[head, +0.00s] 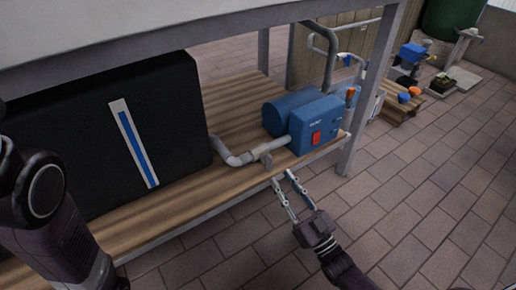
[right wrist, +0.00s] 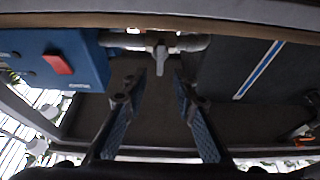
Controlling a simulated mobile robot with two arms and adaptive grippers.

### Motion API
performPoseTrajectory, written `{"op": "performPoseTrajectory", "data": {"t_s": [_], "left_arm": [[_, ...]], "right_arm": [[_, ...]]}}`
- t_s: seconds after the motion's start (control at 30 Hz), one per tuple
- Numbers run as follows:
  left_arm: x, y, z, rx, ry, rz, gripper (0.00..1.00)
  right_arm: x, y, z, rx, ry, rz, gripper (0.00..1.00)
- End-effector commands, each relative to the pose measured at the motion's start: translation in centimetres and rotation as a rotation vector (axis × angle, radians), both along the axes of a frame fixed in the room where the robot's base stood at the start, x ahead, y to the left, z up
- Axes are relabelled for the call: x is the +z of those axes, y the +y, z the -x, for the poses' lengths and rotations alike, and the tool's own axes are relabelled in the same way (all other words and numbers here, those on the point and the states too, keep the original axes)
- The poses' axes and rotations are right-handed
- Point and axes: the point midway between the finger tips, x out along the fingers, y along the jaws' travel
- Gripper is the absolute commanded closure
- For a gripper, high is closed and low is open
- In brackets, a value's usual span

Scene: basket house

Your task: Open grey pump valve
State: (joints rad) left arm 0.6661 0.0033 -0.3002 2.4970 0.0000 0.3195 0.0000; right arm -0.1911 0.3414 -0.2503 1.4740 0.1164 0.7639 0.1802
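The grey pump valve (head: 265,158) sits on the grey pipe between the black box and the blue pump (head: 318,124), at the lower shelf's front edge. Its small grey handle (right wrist: 161,58) shows in the right wrist view, ahead of and between my fingertips. My right gripper (head: 282,178) is open and empty, just in front of and below the valve in the head view. Its two fingers are apart in the right wrist view (right wrist: 160,80). I see no contact with the handle. My left arm shows at the left edge, but its gripper is out of view.
A black box (head: 90,130) with a blue stripe stands on the wooden shelf (head: 160,207). The table top and a grey leg (head: 365,120) frame the space around the pump. Brick floor in front is free. Further pump gear (head: 410,60) stands far right.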

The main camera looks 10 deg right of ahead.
Motion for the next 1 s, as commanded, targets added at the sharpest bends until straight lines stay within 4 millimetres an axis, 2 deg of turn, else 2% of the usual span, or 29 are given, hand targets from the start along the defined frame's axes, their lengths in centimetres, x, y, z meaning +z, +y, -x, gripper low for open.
{"op": "performPoseTrajectory", "data": {"t_s": [0.2,0.5,0.87,1.0], "left_arm": [[-0.8,0.0,0.9,0.000,-0.022,-0.001,0.25],[-2.7,0.0,0.8,0.002,-0.019,-0.001,0.25],[-2.8,-0.1,0.8,0.001,-0.020,-0.001,0.25],[-2.8,-0.1,0.8,0.001,-0.020,-0.001,0.25]], "right_arm": [[0.8,0.8,-2.2,0.001,-0.007,-0.002,0.74],[2.5,2.2,-6.0,0.001,-0.004,-0.001,0.74],[3.0,2.5,-6.7,0.000,-0.001,0.000,0.74],[3.0,2.4,-6.7,0.000,-0.001,0.000,0.86]]}}
